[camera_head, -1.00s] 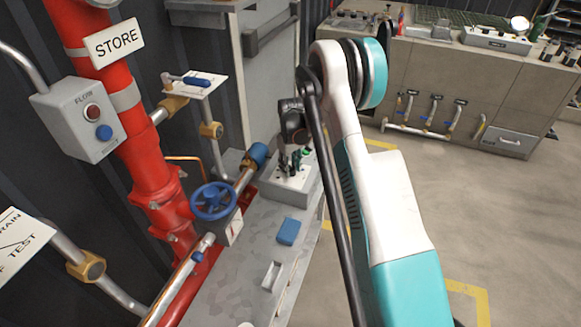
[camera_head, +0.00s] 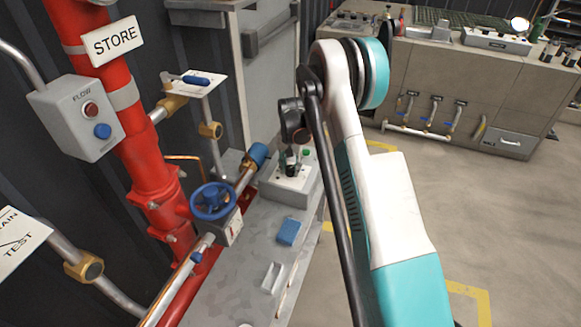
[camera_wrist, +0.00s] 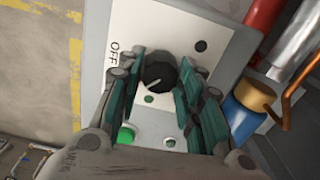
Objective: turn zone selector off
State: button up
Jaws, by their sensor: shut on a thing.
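The zone selector is a black round knob (camera_wrist: 160,71) on the pale face of a grey control box (camera_head: 292,192). The word OFF (camera_wrist: 114,49) is printed on the panel to the left of the knob in the wrist view. My gripper (camera_wrist: 157,78) has its dark green finger pads on both sides of the knob and is shut on it. In the head view my gripper (camera_head: 291,163) stands over the box, and the knob is mostly hidden by the fingers.
A blue handwheel (camera_head: 212,201) and a red pipe (camera_head: 150,170) stand to the left. A blue item (camera_head: 288,231) lies on the grey bench. Floor to the right is open.

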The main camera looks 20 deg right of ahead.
aim_at(290, 167)
jog(key=m, duration=0.4)
jog(key=shift+m, duration=2.9)
jog(key=o, duration=1.1)
jog(key=shift+c, duration=0.2)
jog(key=shift+r, duration=0.1)
notch_tip(290, 167, up, 12)
